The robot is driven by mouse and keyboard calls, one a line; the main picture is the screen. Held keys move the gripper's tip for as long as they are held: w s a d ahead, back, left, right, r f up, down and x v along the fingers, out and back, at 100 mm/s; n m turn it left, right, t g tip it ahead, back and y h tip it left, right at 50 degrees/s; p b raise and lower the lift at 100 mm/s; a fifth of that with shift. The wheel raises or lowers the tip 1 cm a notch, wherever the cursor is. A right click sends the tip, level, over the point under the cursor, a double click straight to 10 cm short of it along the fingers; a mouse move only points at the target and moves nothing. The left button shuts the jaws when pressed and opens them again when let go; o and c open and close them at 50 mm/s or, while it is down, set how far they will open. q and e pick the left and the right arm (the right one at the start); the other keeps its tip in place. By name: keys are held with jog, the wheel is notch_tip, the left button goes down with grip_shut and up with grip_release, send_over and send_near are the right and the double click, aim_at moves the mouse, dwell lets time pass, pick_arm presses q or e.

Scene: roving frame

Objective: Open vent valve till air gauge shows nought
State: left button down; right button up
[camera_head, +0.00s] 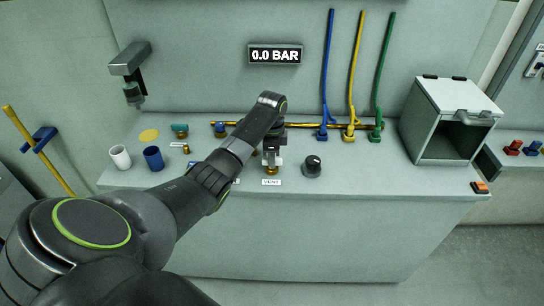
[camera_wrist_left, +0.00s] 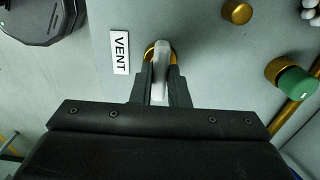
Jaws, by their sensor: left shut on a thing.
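The air gauge (camera_head: 275,55) on the back wall reads 0.0 BAR. The VENT label (camera_head: 271,182) lies on the counter in front of the vent valve, whose brass base (camera_head: 271,171) shows just below my left gripper (camera_head: 272,157). In the left wrist view, my left gripper (camera_wrist_left: 161,75) is shut on the valve's pale lever (camera_wrist_left: 161,56), one dark finger on each side. Part of the brass base shows around the lever, and the VENT label (camera_wrist_left: 120,51) is beside it. The rest of the valve is hidden by the gripper. My right gripper is not in view.
A black knob (camera_head: 312,166) stands right of the vent valve. Blue (camera_head: 327,75), yellow (camera_head: 356,75) and green (camera_head: 384,75) hoses rise behind. White (camera_head: 120,157) and blue (camera_head: 153,158) cups stand left; an open grey box (camera_head: 452,120) stands right.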

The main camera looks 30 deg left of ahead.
pick_arm(q)
jog(key=shift+r, duration=0.1)
jog(key=shift+r+n+p, duration=0.15)
jog(key=shift+n+p, duration=0.45)
jog(key=shift+p, duration=0.45)
jog(key=n+p, duration=0.2)
jog(key=shift+p, duration=0.3)
jog(key=n+p, duration=0.3)
jog(key=n, duration=0.2)
jog(key=n+p, duration=0.2)
jog(key=n, duration=0.2)
jog(key=shift+p, duration=0.4)
jog(key=n+p, duration=0.1)
jog(key=n, duration=0.4)
jog(key=shift+w+p, duration=0.1)
jog(key=shift+p, duration=0.25)
jog(key=shift+n, duration=0.5)
jog(key=c, duration=1.4)
grip_release()
jog(key=shift+f, duration=0.2)
